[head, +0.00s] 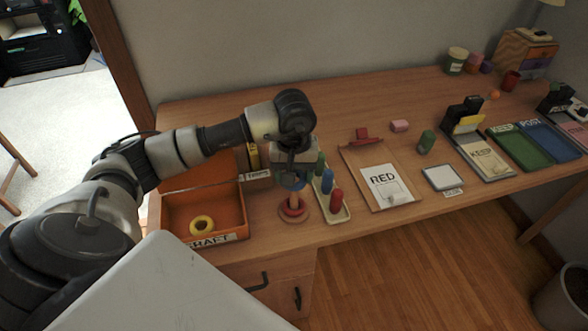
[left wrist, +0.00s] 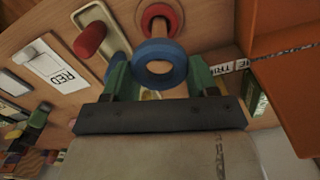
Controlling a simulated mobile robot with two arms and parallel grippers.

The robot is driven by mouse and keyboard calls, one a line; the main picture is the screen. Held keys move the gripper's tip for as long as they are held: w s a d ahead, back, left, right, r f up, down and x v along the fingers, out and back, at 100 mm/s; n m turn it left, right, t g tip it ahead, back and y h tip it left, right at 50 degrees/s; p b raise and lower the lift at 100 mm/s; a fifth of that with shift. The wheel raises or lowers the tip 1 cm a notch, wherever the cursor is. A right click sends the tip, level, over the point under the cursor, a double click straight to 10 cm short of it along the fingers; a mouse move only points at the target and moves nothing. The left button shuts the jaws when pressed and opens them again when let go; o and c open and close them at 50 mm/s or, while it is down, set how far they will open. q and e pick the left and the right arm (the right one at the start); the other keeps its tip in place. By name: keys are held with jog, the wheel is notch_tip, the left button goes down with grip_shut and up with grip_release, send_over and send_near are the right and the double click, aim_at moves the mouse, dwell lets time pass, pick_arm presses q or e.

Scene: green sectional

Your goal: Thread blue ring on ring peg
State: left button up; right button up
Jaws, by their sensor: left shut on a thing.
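My left gripper (head: 291,173) is shut on the blue ring (left wrist: 160,48), its green fingers (left wrist: 159,75) on either side of it. In the head view the blue ring (head: 292,184) is held above the ring peg's round wooden base (head: 294,219). A red ring (head: 293,209) sits low on the peg, and it also shows in the left wrist view (left wrist: 174,13). The wooden peg (left wrist: 159,29) runs behind the blue ring in the wrist view; I cannot tell whether its tip is inside the hole. My right gripper is not in view.
Right beside the peg stands a tray (head: 343,213) with green, blue and red pegs. To the left is an orange bin (head: 243,215) holding a yellow ring (head: 202,225). A board (head: 366,200) with a RED card lies farther right. The table's front edge is close.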

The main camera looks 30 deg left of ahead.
aim_at(294, 195)
pick_arm(q)
jog(key=shift+f+b, duration=0.45)
jog(key=shift+f, duration=0.7)
jog(key=shift+f+b, duration=2.55)
jog(key=shift+f, duration=0.2)
jog(key=shift+s+f, duration=0.1)
jog(key=shift+f, duration=0.05)
jog(key=shift+s+d+f, duration=0.1)
jog(key=shift+f, duration=0.05)
jog(key=o, duration=1)
jog(key=shift+r, duration=0.4)
notch_tip(294, 195, up, 11)
jog(key=shift+f, duration=0.1)
